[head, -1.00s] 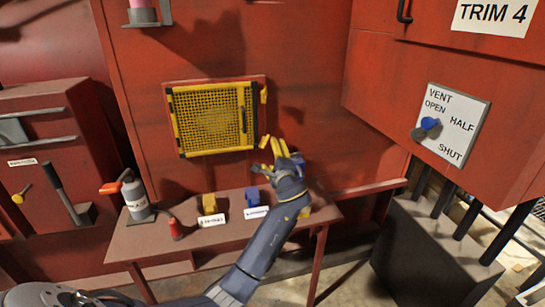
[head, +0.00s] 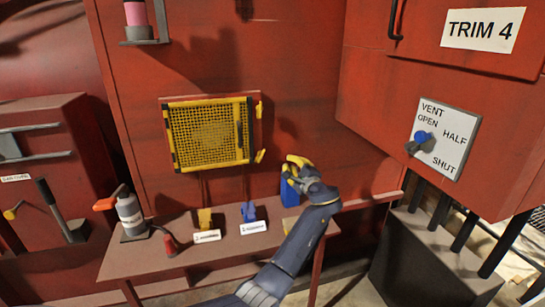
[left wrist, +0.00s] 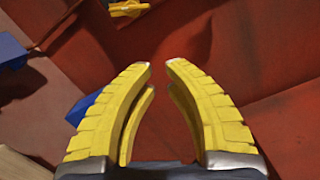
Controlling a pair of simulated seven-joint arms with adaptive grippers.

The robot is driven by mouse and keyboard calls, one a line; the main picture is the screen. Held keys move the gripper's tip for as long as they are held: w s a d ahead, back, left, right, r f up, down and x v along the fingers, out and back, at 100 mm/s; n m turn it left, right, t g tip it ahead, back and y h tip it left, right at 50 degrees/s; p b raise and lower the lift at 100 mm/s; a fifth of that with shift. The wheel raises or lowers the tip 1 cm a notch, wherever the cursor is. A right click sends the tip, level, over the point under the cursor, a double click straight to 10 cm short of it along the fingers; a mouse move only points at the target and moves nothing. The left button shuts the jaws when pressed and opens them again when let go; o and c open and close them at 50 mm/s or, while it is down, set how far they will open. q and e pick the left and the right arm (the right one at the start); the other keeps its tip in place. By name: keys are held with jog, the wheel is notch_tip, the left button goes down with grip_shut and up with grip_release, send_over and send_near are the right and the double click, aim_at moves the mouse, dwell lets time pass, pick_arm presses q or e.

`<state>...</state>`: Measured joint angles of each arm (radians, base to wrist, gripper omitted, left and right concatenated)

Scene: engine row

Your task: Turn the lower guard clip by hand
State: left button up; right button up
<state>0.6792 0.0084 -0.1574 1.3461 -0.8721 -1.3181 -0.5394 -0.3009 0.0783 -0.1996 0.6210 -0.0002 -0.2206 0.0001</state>
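The yellow mesh guard (head: 207,134) is on the red wall in the head view, with its door flat over the frame. The lower guard clip (head: 260,156) is a small yellow tab at its lower right, tilted. The upper clip (head: 260,109) stands near upright above it. My left gripper (head: 289,164) is right of the lower clip and slightly below it, apart from it. The left wrist view shows its yellow fingers (left wrist: 160,65) parted with nothing between them. A yellow piece (left wrist: 128,8) at the top edge there looks like a clip. My right gripper is not in view.
A blue block-like thing (head: 289,192) shows right behind my left gripper. The shelf (head: 150,262) below holds labelled yellow (head: 205,220) and blue (head: 249,211) pieces, a red-tipped item and a grey bottle (head: 131,215). A vent dial panel (head: 455,137) is at the right.

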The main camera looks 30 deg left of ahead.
aim_at(261, 156)
pick_arm(q)
jog(key=f, duration=0.1)
jog(key=d+f+y, duration=0.1)
jog(key=w+f, duration=0.1)
jog(key=shift+d+g+y, duration=0.2)
jog(key=shift+g+y, duration=0.1)
jog(key=shift+g, duration=0.1)
grip_shut()
jog(key=w+a+r, duration=0.2)
jog(key=a+r, duration=0.1)
jog(key=a, duration=0.8)
jog(key=shift+n, duration=0.4)
jog(key=shift+a, duration=0.15)
